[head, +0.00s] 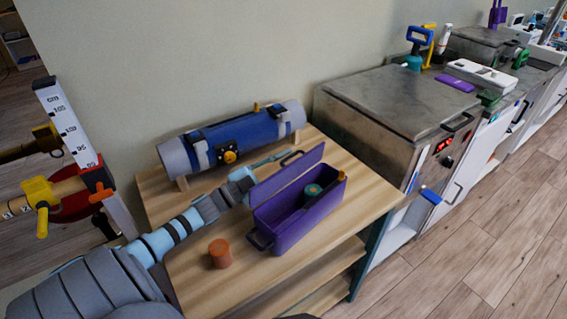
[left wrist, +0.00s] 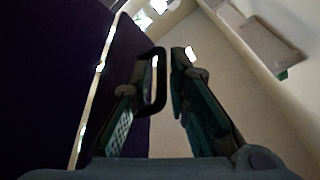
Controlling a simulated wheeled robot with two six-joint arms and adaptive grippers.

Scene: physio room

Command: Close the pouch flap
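The purple pouch (head: 296,228) is a box on the wooden table, its flap (head: 287,177) standing up, tilted, along its far-left edge. The flap has a dark loop handle (head: 292,157) at its upper edge, and the pouch has another loop at its near-left end. My left gripper (head: 284,155) is behind the flap, close to that handle. In the left wrist view the fingers (left wrist: 166,65) are apart. The black handle (left wrist: 160,85) shows beside the left finger, partly between the fingers; contact cannot be told. The dark flap (left wrist: 55,80) fills the left. My right gripper is not in view.
Inside the pouch lie a teal round item (head: 312,191) and other small things. A blue and grey roll (head: 235,138) lies behind on supports. A metal cabinet (head: 395,105) stands to the right.

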